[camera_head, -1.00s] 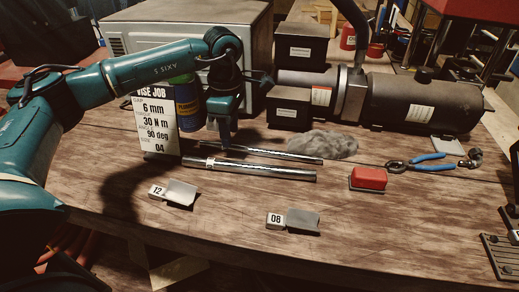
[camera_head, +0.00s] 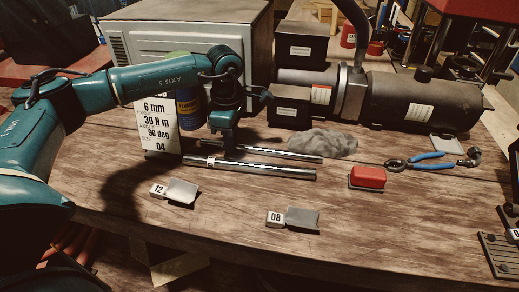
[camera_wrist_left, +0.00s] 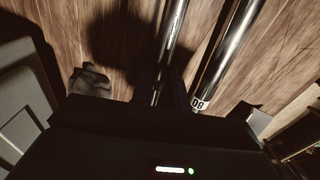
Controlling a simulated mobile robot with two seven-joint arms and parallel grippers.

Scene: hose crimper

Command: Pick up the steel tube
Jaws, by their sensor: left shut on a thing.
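Two steel tubes lie side by side on the wooden bench in the head view. The rear tube (camera_head: 293,154) is thinner. The front tube (camera_head: 265,168) is thicker and has a small label near its left end. My left gripper (camera_head: 223,152) points down at the left part of the rear tube and is shut on it; the fingertips are partly hidden. In the left wrist view the thin tube (camera_wrist_left: 173,32) runs in under the dark gripper body. The thick tube (camera_wrist_left: 230,45), with an "08" label, lies beside it. My right gripper is not in view.
A grey rag (camera_head: 322,144), a red block (camera_head: 368,178) and blue-handled pliers (camera_head: 428,156) lie to the right. Two numbered holders, 12 (camera_head: 181,192) and 08 (camera_head: 301,219), are in front.

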